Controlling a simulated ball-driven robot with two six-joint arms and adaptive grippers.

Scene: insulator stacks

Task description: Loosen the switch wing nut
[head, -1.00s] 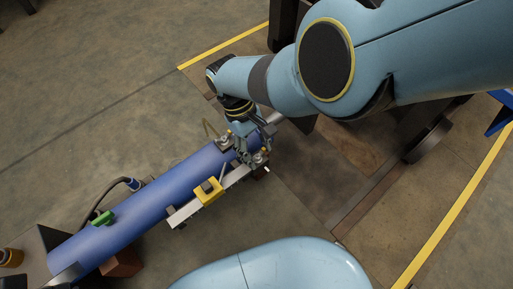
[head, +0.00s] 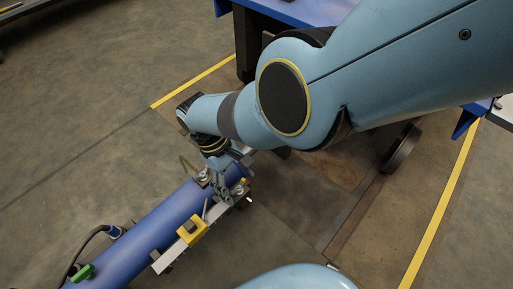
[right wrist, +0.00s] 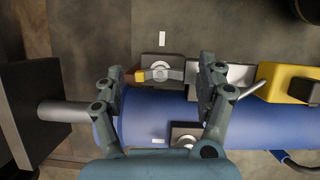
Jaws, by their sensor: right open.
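A wing nut (right wrist: 160,73) with a yellow tip on one wing sits on a small metal plate beside the blue cylinder (right wrist: 150,115). My right gripper (right wrist: 160,70) is open, with one finger on each side of this nut and visible gaps to both. A second wing nut (right wrist: 185,138) sits on a plate on the cylinder, nearer the wrist. In the head view my right gripper (head: 222,184) is over the upper end of the blue cylinder (head: 155,228) and partly hides the nuts. A yellow switch block (head: 192,230) sits on the metal bar along the cylinder. My left gripper is out of view.
A green part (head: 82,272) and a dark hose (head: 82,242) are at the cylinder's lower left. A dark block (right wrist: 25,112) with a metal rod stands left in the wrist view. Yellow lines mark the floor; open floor lies left in the head view.

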